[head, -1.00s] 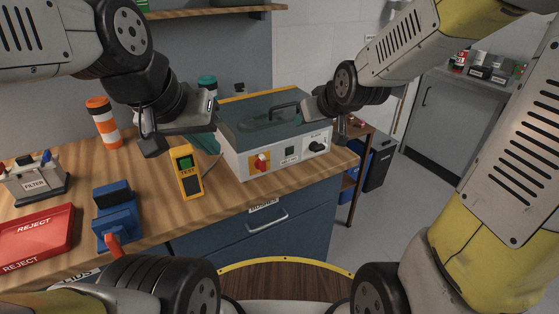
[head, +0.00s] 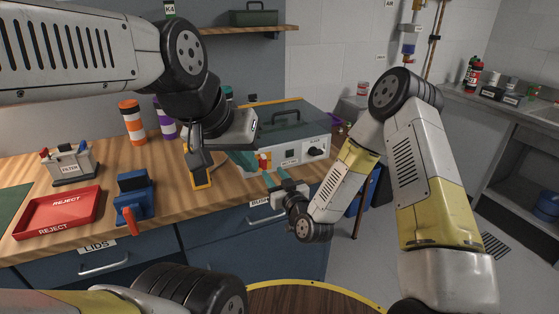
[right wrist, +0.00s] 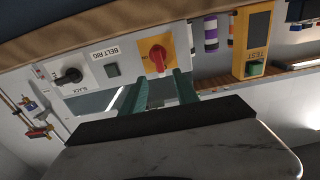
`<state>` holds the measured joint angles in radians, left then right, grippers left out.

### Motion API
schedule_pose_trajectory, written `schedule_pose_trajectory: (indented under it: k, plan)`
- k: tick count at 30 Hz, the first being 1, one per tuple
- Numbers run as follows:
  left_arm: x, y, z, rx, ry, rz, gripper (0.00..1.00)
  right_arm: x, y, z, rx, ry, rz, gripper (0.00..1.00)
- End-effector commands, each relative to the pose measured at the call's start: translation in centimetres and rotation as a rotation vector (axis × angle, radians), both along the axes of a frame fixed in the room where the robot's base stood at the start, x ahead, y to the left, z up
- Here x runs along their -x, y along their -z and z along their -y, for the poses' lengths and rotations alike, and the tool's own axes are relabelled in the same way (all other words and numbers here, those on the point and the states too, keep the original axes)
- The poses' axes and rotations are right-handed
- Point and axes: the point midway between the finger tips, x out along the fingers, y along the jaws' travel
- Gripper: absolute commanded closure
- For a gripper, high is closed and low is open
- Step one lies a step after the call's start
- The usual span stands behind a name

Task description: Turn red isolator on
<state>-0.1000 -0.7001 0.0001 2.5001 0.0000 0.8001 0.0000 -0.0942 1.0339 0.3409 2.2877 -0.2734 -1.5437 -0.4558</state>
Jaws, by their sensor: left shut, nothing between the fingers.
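The red isolator knob (head: 264,159) sits on a yellow plate at the left of the white belt rig's front (head: 290,158). In the right wrist view the red knob (right wrist: 158,57) shows close up, just beyond my fingertips. My right gripper (head: 268,179) is open, its two green fingers pointing at the knob. In the right wrist view the open gripper (right wrist: 161,78) has a fingertip toward each side of the knob; I cannot tell whether they touch it. My left gripper (head: 247,160) is shut and empty, left of the isolator.
A black rotary knob (head: 315,152) and a small dark green panel (head: 291,152) are right of the isolator. A yellow tester (head: 203,182) is partly hidden behind my left arm. A red reject tray (head: 57,212) and a blue clamp-like device (head: 134,198) stand left.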

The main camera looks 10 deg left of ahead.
Motion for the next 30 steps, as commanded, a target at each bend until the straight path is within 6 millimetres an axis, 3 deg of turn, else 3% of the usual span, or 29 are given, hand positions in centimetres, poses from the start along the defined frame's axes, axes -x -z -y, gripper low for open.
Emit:
schedule_pose_trajectory:
  k: [15,26,30]
  plan:
    - [0.0,0.0,0.0,0.000,0.000,0.000,1.00,-5.8,0.0,-3.9,-0.001,0.001,0.001,0.64]
    - [0.0,0.0,0.0,0.000,0.000,0.000,1.00,-6.3,0.0,-4.2,0.000,0.001,0.000,0.64]
    - [0.0,0.0,0.0,0.000,0.000,0.000,1.00,-6.3,0.0,-4.2,0.000,0.001,0.000,0.91]
